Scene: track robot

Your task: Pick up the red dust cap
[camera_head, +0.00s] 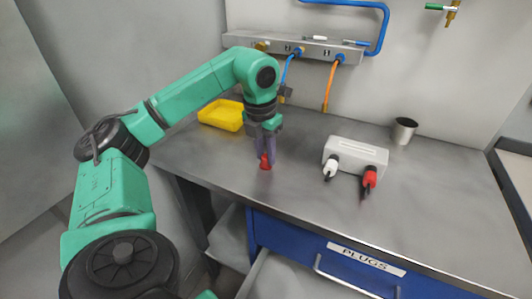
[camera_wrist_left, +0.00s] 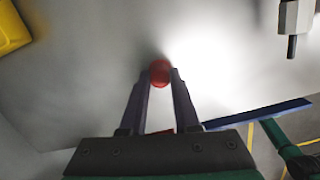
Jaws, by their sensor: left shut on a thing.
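The small red dust cap (camera_head: 265,161) is at the left part of the grey workbench, near its front edge. In the left wrist view the red cap (camera_wrist_left: 160,73) sits between the two fingertips, with its sides against them. My left gripper (camera_head: 266,154) comes down from above and is shut on the cap; its fingers (camera_wrist_left: 159,82) hide part of it. I cannot tell whether the cap is touching the bench top. My right gripper is not in view.
A yellow tray (camera_head: 221,115) lies left of the gripper. A white box (camera_head: 356,152) with a white and a red plug stands right, with a metal cup (camera_head: 403,131) behind. A wall rail (camera_head: 300,47) carries hoses. An open drawer (camera_head: 290,275) is below the bench.

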